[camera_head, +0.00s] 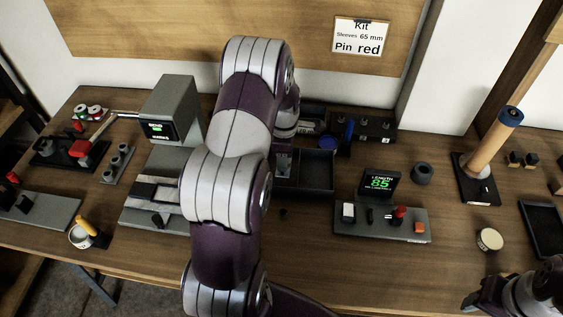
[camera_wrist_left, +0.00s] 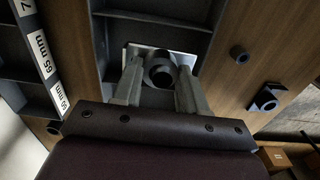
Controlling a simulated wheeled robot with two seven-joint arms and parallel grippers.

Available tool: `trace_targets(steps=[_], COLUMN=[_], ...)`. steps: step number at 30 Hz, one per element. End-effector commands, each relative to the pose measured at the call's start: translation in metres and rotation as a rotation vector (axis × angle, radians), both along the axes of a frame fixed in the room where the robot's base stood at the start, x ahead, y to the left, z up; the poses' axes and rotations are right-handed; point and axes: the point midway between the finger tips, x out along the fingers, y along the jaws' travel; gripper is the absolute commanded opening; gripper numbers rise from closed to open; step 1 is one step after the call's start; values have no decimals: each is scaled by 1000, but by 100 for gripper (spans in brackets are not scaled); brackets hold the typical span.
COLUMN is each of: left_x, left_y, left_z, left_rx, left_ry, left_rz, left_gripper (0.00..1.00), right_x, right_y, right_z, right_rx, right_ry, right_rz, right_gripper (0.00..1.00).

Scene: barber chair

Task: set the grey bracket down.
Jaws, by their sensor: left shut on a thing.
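My left gripper (camera_wrist_left: 160,70) is shut on the grey bracket (camera_wrist_left: 161,75), a dark grey piece with a round collar that shows between the two fingers. Behind the bracket lies a pale plate inside a dark grey tray; I cannot tell whether the bracket touches it. In the head view the left arm reaches over the bench, and the left gripper (camera_head: 284,158) shows only in part, beside the dark tray (camera_head: 318,188). The bracket is hidden there. My right gripper (camera_head: 482,298) is partly in view at the bottom right corner, its opening unclear.
A length gauge (camera_head: 381,222) reading 85 stands right of the arm, and a grey machine (camera_head: 174,112) left of it. A dark ring (camera_head: 421,173) and a wooden roller on a stand (camera_head: 494,144) are farther right.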

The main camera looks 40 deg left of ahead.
Motion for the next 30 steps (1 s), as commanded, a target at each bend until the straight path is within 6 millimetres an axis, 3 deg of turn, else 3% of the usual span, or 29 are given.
trace_targets(steps=[4, 12, 23, 24, 25, 30], left_x=[7, 8, 8, 8, 8, 8], left_y=[13, 14, 13, 13, 13, 13], left_z=[-10, -49, -55, -53, -53, -53], left_rx=[0, 0, 0, 0, 0, 0], left_ry=[1, 0, -1, 0, 0, 0], left_rz=[-1, -2, -2, -2, -2, -2], left_gripper=[1, 1, 1, 55, 65, 67], right_x=[0, 0, 0, 0, 0, 0], right_y=[0, 0, 0, 0, 0, 0], right_z=[3, 9, 5, 6, 6, 6], right_rx=[0, 0, 0, 0, 0, 0], right_ry=[0, 0, 0, 0, 0, 0], right_rz=[0, 0, 0, 0, 0, 0], right_gripper=[51, 51, 51, 51, 51, 51])
